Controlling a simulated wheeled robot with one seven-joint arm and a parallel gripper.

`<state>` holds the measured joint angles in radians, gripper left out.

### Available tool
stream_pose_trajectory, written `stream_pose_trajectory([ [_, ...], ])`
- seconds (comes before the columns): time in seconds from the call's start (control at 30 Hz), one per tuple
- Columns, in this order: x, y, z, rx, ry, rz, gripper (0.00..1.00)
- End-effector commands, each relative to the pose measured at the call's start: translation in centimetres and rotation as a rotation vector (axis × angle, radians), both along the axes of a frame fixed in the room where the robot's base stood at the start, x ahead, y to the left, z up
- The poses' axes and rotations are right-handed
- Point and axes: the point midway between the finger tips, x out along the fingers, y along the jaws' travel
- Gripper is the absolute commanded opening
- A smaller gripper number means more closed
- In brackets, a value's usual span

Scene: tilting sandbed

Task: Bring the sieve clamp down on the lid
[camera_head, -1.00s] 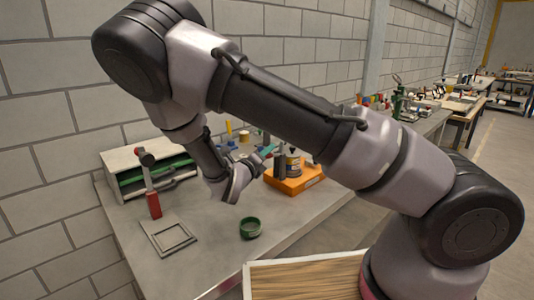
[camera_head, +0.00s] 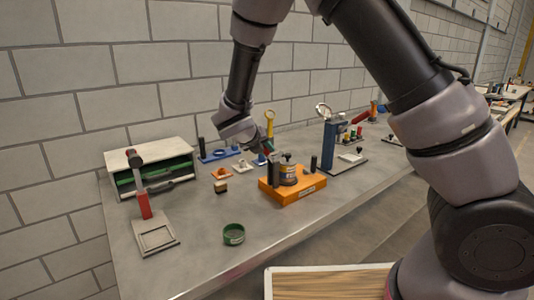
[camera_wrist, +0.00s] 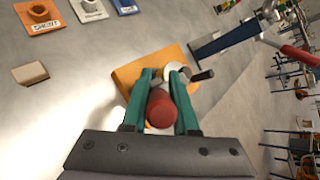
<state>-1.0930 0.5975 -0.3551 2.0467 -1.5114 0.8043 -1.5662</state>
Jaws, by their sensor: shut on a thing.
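The orange base (camera_head: 303,193) stands on the bench and carries a short sieve stack (camera_head: 288,175) with a dark top. A dark upright post stands at its left. In the wrist view, the teal fingers of my gripper (camera_wrist: 161,98) are shut on a red grip (camera_wrist: 160,110), which I take to be the clamp's handle. Beyond the grip, a pale round top (camera_wrist: 175,72) and a dark rod show over the orange base (camera_wrist: 128,73). In the head view, my gripper (camera_head: 264,155) is above the base's back left. The clamp's contact with the lid is hidden.
A blue stand (camera_head: 329,145) rises right of the base. Small blocks (camera_head: 221,187) lie left of the base.

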Motion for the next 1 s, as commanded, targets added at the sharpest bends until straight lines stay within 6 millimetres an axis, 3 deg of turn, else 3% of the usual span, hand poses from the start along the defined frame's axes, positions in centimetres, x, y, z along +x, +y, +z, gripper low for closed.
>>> stream_pose_trajectory([
  [0.5, 1.4, -1.9, 0.7, 0.331, 0.236, -0.006, 0.00],
  [1.0, 1.9, -2.8, 0.4, 0.508, 0.370, -0.005, 0.00],
])
